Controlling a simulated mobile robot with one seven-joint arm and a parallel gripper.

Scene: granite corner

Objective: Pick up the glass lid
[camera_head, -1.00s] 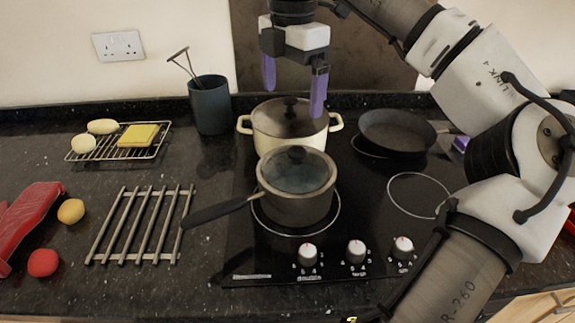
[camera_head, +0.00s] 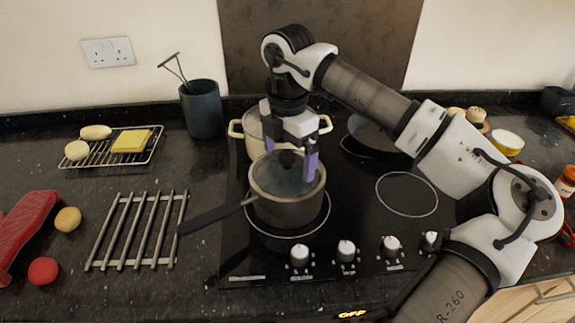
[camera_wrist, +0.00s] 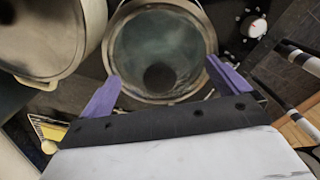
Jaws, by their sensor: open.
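In the wrist view my gripper (camera_wrist: 163,73) appears empty. In the head view the gripper hides the knob.
A cream pot (camera_head: 240,131) stands close behind the saucepan, partly hidden by my arm. A black frying pan (camera_head: 365,138) is at the back right. The saucepan's handle (camera_head: 212,215) points left towards a metal trivet (camera_head: 137,232). A dark utensil pot (camera_head: 202,108) stands back left.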

